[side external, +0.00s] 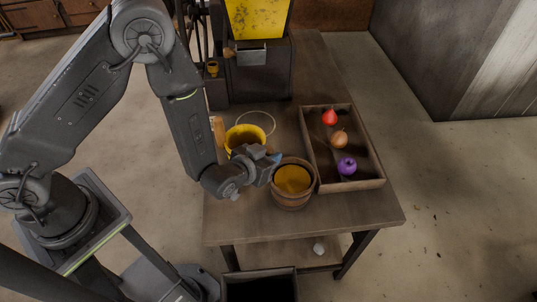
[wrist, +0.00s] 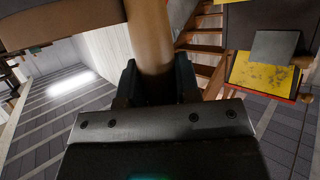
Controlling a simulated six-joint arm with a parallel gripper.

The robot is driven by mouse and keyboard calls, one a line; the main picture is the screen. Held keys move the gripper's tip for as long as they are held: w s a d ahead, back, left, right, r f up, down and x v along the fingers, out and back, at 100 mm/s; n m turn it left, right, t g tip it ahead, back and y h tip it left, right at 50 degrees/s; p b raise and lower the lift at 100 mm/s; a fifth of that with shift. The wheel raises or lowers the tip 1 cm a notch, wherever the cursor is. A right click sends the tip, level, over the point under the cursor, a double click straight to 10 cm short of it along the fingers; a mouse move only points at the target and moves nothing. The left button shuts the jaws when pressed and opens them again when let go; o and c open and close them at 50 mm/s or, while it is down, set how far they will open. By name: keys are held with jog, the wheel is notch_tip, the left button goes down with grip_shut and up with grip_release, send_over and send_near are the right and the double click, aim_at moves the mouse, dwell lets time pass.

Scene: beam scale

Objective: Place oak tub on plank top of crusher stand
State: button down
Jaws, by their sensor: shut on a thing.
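The oak tub (side external: 291,199) is a round brown wooden vessel with a yellow-orange inside, upright over the front part of the table. My gripper (side external: 272,161) meets it at its upper left side. In the wrist view my gripper (wrist: 158,85) is shut on a rounded brown wooden part of the oak tub (wrist: 150,40). I cannot tell whether the tub's base touches the table. The crusher stand (side external: 260,75) is a dark block at the back of the table, below a yellow panel (side external: 257,18). Its plank top is not clearly visible.
A yellow bucket (side external: 238,137) with a raised wire handle stands behind my gripper. A wooden tray (side external: 318,170) at right holds a red, an orange and a purple item. The table (side external: 300,225) has bare wood at its front edge. A dark bin (side external: 260,287) stands below.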

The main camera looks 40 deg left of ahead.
jog(key=c, duration=0.8)
grip_release()
jog(key=shift+r, duration=0.1)
jog(key=shift+s+r, duration=0.15)
jog(key=shift+s, duration=0.15)
jog(key=v, duration=0.7)
jog(key=a+r+g+h, duration=0.2)
jog(key=a+r+g, duration=0.15)
jog(key=r, duration=1.15)
jog(key=s+a+r+g, duration=0.1)
jog(key=s+a+r, duration=0.2)
jog(key=s, duration=0.1)
jog(key=s+a+r+g+y, duration=0.1)
jog(key=s+a+r+g, duration=0.1)
jog(key=s, duration=0.3)
jog(key=s+a+r+g+y, duration=0.1)
jog(key=s+a+r, duration=0.3)
jog(key=s, duration=0.1)
jog(key=shift+s+a+r, duration=0.1)
jog(key=shift+a+r, duration=0.1)
